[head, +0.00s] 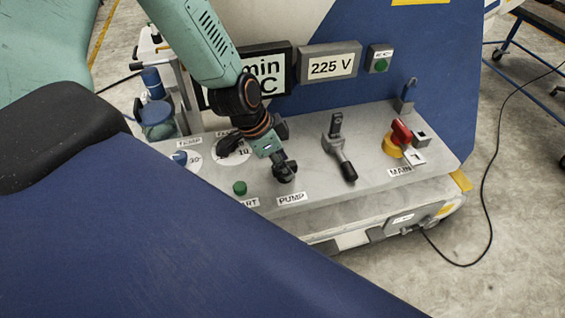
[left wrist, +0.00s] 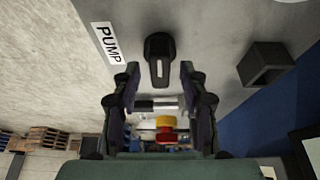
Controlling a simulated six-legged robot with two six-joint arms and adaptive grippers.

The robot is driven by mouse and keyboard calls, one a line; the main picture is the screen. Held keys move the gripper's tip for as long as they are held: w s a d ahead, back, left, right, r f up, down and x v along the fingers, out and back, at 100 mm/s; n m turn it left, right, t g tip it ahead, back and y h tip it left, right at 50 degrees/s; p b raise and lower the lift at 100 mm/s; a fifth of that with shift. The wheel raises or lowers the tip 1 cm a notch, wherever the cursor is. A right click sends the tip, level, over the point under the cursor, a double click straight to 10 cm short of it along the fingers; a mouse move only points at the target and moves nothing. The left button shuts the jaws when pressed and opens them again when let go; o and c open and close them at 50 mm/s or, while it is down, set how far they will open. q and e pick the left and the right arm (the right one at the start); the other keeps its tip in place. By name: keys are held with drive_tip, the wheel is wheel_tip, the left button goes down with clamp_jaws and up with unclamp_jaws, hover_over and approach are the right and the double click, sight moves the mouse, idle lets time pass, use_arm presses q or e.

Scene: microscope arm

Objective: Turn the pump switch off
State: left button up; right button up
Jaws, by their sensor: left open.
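The pump switch (left wrist: 160,60) is a black rotary knob with a white mark, beside the white PUMP label (left wrist: 106,43) in the left wrist view. The mark runs nearly upright in that picture, roughly along the label. My left gripper (left wrist: 158,80) is open, with its dark fingers on either side of the knob's lower part and visible gaps to it. In the head view my left gripper (head: 280,160) reaches down just behind the PUMP label (head: 291,198) and largely hides the knob. My right gripper is not in view.
A lever with a black handle (head: 346,168) stands right of the gripper, then the red and yellow MAIN switch (head: 398,138). A green button (head: 239,187) and dials (head: 188,160) lie to the left. Displays, one reading 225 V (head: 330,67), stand behind the panel.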

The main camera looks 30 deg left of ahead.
use_arm(q)
drive_tip(key=shift+w, duration=0.1)
drive_tip(key=shift+s+a+r, duration=0.1)
drive_tip(key=shift+s, duration=0.15)
drive_tip(key=c, duration=0.4)
drive_tip(key=shift+w, duration=0.1)
clamp_jaws()
